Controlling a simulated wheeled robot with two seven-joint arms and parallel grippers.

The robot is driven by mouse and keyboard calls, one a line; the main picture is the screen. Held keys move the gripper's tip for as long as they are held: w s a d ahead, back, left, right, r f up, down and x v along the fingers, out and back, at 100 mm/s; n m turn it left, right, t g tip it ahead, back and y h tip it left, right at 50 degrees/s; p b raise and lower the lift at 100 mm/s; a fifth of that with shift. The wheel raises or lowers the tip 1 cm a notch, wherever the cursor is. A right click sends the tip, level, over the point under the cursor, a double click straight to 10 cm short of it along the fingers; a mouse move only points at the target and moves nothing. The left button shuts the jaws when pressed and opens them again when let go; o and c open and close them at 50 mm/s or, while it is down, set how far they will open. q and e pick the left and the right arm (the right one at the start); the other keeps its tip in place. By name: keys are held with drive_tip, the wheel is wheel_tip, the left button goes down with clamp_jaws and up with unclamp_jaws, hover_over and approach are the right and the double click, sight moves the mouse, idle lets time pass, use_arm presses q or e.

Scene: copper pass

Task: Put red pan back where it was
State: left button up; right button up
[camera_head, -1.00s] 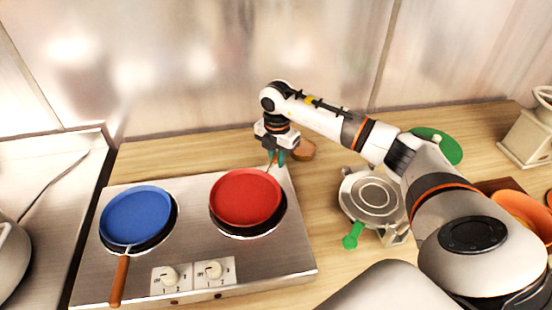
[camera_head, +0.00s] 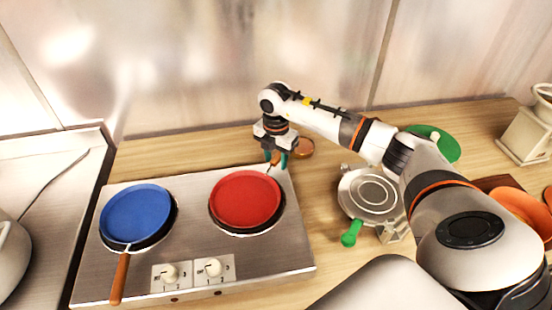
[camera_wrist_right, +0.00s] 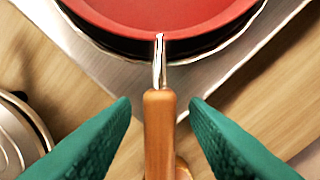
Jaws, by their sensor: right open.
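The red pan (camera_head: 246,199) sits on the right burner of the steel hob (camera_head: 190,258) in the head view. Its handle points to the back right. My right gripper (camera_head: 276,160) is at that handle, beyond the hob's back right corner. In the right wrist view my right gripper (camera_wrist_right: 160,118) is open, with one green finger on each side of the wooden handle (camera_wrist_right: 160,130) and a gap on both sides. The red pan's rim (camera_wrist_right: 160,36) shows at the top of that view. My left gripper is not in view.
A blue pan (camera_head: 135,214) sits on the left burner, handle toward the front. A silver lidded pan with a green handle (camera_head: 352,233) stands to the right of the hob. A green round item (camera_head: 447,149) and orange dishes (camera_head: 522,214) are farther right.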

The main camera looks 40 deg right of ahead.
wheel_tip(320, 180, up, 12)
drive_tip(key=b, duration=0.3)
drive_tip(key=shift+f, duration=0.25)
drive_tip(key=shift+s+a+f, duration=0.1)
